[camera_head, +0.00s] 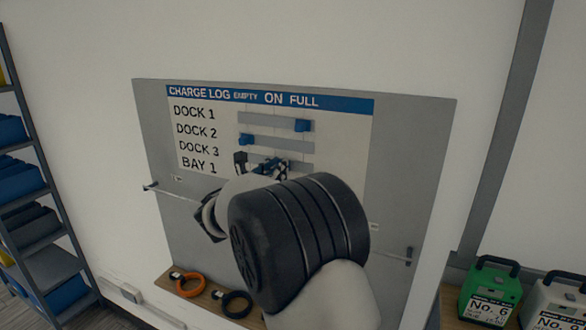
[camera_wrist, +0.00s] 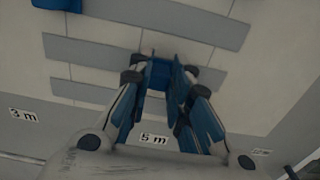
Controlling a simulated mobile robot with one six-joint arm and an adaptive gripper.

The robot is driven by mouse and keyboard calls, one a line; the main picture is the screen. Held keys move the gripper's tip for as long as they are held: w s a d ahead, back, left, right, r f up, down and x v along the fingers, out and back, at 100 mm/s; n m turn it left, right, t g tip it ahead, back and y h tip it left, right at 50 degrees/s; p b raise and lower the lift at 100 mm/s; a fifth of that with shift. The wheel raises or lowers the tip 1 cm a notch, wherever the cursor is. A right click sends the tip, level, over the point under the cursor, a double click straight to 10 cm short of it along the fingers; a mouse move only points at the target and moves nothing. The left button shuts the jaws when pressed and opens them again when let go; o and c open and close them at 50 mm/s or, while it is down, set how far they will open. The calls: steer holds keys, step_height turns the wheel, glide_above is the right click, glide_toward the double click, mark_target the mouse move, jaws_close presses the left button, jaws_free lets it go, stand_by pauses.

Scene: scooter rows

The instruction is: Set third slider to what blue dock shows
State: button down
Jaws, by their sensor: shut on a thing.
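The charge log board (camera_head: 222,132) hangs on the wall, with rows Dock 1, Dock 2, Dock 3 and Bay 1 and the heading Empty, On, Full. One blue slider knob (camera_head: 303,125) is at the right of the top track. Another blue knob (camera_head: 246,139) is at the left of the track below. My gripper (camera_head: 262,166) is at the lower tracks, partly hidden by my own wrist. In the wrist view my gripper (camera_wrist: 158,80) is shut on a blue slider knob (camera_wrist: 160,72), around mid-track; its exact row is hard to tell. No blue dock shows.
Orange (camera_head: 190,285) and black (camera_head: 237,303) cable coils lie on a ledge below. A rod (camera_head: 175,191) crosses the grey panel. Green (camera_head: 489,293) and white (camera_head: 555,301) boxes stand at lower right. Shelving with blue bins (camera_head: 20,181) is at left.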

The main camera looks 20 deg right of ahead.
steer(key=shift+w+a, duration=1)
steer(key=c, duration=1.5)
jaws_free()
steer(key=v, duration=1.2)
